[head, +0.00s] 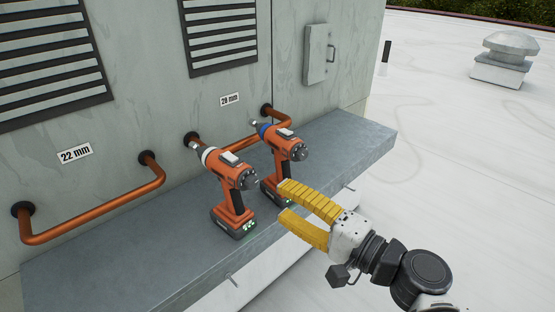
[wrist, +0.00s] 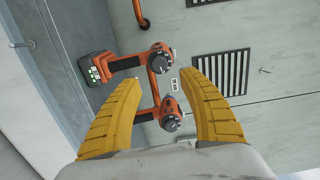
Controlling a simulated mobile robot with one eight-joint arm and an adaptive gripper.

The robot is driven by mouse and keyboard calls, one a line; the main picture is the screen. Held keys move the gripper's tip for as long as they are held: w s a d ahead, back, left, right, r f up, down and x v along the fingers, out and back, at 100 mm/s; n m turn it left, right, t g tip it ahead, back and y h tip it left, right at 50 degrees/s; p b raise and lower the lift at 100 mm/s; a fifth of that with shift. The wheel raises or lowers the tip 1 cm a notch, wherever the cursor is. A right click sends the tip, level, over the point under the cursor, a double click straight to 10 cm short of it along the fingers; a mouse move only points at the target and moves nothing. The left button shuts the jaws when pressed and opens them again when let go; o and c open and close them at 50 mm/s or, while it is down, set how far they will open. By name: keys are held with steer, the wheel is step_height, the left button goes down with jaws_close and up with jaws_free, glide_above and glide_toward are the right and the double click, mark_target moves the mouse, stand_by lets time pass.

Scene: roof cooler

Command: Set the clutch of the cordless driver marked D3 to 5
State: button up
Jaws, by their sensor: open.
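Two orange and black cordless drivers stand upright on the grey shelf in the head view. The left driver (head: 233,180) has a white collar at its nose. The right driver (head: 285,148) has a blue collar. No D3 mark can be read on either. In the wrist view, one driver (wrist: 130,65) is at the upper middle and the other (wrist: 165,114) lies between the fingers. Their dark clutch dials face me, the numbers too small to read. My yellow-fingered gripper (head: 280,203) is open and empty, in front of the right driver; it also shows in the wrist view (wrist: 165,75).
The shelf (head: 345,145) runs along the grey cooler wall. Copper pipes (head: 98,210) stick out above it, under labels reading 22 mm (head: 76,153) and 28 mm (head: 230,99). Louvred vents and a small hatch (head: 316,55) are on the wall. White roof lies open at right.

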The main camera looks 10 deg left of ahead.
steer(key=v, duration=0.3)
steer(key=shift+s+d, duration=0.1)
steer(key=shift+d, duration=0.15)
steer(key=shift+f, duration=0.1)
